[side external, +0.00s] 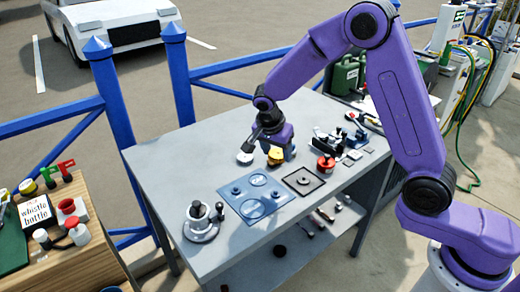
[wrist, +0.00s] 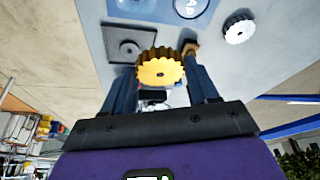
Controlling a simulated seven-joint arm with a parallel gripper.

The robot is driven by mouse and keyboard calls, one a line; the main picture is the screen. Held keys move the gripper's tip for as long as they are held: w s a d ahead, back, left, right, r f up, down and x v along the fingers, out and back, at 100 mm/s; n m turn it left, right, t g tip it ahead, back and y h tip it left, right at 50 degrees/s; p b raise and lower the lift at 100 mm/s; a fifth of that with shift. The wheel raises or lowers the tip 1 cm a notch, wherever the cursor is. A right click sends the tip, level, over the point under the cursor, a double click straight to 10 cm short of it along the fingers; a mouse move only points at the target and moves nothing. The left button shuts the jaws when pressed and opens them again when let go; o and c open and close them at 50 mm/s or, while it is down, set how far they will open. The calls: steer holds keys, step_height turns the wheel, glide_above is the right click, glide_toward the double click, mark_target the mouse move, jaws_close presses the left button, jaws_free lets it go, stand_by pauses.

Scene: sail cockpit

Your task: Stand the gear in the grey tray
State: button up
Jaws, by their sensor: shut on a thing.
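A gold toothed gear (wrist: 160,72) is between the fingers of my gripper (wrist: 162,62) in the wrist view, its flat face and dark centre hole towards the camera. In the side view, the gear (side external: 275,158) shows just under my gripper (side external: 279,150), over the table's middle. My gripper is shut on it. The square grey tray (side external: 303,181), with a dark rim and a small dark piece at its centre, lies right of and nearer than the gear. The tray (wrist: 117,41) shows upper left in the wrist view. The gap below the gear is unclear.
A blue panel with circles (side external: 262,203) lies left of the tray. A white gear-like disc (side external: 245,158) lies left of my gripper. A red pot (side external: 325,166) and small parts stand right. A grey round base with knobs (side external: 201,225) stands at the front left.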

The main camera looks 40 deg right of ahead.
mark_target(304, 178)
steer(key=shift+s+d+f+m+g, duration=0.55)
steer(key=shift+d+f+m, duration=0.7)
steer(key=shift+f+m, duration=0.25)
steer(key=shift+s+d+f+m+g, duration=0.5)
steer(key=shift+d+f+m, duration=0.85)
steer(key=shift+m, duration=0.2)
steer(key=shift+s+d+f+m+g, duration=0.55)
steer(key=shift+d+f+m, duration=0.65)
steer(key=shift+f+m, duration=0.35)
steer(key=shift+f, duration=0.5)
steer(key=o, duration=0.9)
steer(key=v, duration=1.1)
steer(key=shift+a+f, duration=0.1)
steer(key=shift+a, duration=0.05)
